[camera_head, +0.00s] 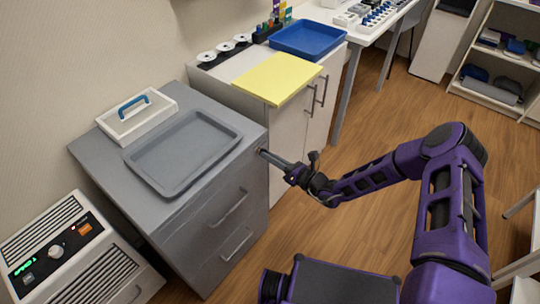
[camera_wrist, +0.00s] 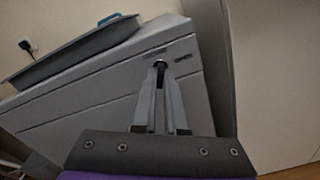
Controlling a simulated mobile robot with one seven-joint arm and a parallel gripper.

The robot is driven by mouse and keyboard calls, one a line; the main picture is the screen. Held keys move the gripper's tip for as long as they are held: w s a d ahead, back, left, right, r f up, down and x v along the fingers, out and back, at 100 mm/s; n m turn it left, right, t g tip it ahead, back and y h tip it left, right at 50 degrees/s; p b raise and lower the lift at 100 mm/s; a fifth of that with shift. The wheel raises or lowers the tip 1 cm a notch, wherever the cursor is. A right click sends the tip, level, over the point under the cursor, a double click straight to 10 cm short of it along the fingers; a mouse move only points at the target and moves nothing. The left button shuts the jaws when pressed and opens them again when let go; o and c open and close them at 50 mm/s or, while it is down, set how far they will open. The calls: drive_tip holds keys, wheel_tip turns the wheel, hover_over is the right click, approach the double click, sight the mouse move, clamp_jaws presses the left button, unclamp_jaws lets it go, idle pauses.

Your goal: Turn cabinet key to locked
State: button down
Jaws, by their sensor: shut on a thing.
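The grey cabinet (camera_head: 185,215) has drawers with bar handles, and its lock is near the top right corner of the front. My gripper (camera_head: 262,151) reaches that corner from the right. In the wrist view my gripper (camera_wrist: 161,66) has its two long fingers converging on the dark key (camera_wrist: 160,64) at the cabinet front (camera_wrist: 110,95). The gripper is shut on the key. Small dark labels sit above and to the right of the key, too blurred to read. The fingers hide most of the key, so I cannot tell its exact angle.
A grey tray (camera_head: 222,133) and a white box with a blue handle (camera_head: 112,126) stand on the cabinet. A white cabinet (camera_head: 286,140) with a yellow board (camera_head: 278,77) is close on the right. A control unit (camera_head: 60,250) stands at left. Wooden floor is open at right.

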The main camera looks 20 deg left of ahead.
drive_tip(key=n+p, duration=0.1)
drive_tip(key=n, duration=0.4)
drive_tip(key=shift+n, duration=0.3)
idle(0.4)
drive_tip(key=c, duration=1)
unclamp_jaws()
drive_tip(key=shift+o, duration=0.2)
drive_tip(key=v, duration=1.7)
drive_tip(key=shift+d+p, duration=0.25)
drive_tip(key=shift+p, duration=0.15)
drive_tip(key=shift+s, duration=0.15)
